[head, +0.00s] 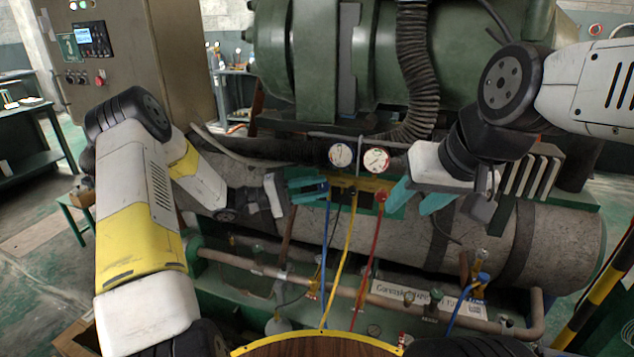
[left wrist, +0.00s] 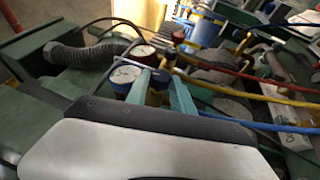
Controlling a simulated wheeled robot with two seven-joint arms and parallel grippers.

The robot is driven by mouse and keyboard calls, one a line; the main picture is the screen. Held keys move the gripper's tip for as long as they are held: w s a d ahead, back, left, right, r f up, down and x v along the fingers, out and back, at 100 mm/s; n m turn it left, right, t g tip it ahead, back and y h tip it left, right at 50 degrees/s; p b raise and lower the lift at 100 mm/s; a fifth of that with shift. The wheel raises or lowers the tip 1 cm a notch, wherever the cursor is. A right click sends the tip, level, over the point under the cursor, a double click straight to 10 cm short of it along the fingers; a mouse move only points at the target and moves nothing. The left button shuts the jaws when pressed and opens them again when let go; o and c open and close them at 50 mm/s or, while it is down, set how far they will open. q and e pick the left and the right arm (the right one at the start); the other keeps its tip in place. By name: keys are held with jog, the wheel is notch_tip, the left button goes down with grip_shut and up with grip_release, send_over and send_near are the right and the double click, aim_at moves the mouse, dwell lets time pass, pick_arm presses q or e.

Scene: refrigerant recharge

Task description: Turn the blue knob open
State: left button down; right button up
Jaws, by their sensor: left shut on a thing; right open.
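The blue knob (head: 322,187) is at the left end of the yellow gauge manifold (head: 358,184). My left gripper (head: 312,188) is shut on it from the left. In the left wrist view the blue knob (left wrist: 157,88) sits between the two teal fingertips (left wrist: 160,90) of my left gripper. The fingers partly hide it, and I cannot tell how far it is turned. My right gripper (head: 418,196) is open and empty, to the right of the red knob (head: 380,196) and apart from it.
Two round gauges (head: 341,155) stand on the manifold. Blue, yellow and red hoses (head: 347,245) hang below it. A green compressor (head: 325,55) and black corrugated hose (head: 417,80) are behind. A grey tank (head: 430,228) and copper pipe (head: 330,282) lie below.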

pick_arm(q)
jog(key=shift+s+d, duration=0.1)
dwell(0.4)
jog(key=c, duration=1.1)
grip_release()
jog(key=v, duration=0.7)
jog(key=shift+a+f, duration=0.15)
jog(key=shift+a, duration=0.25)
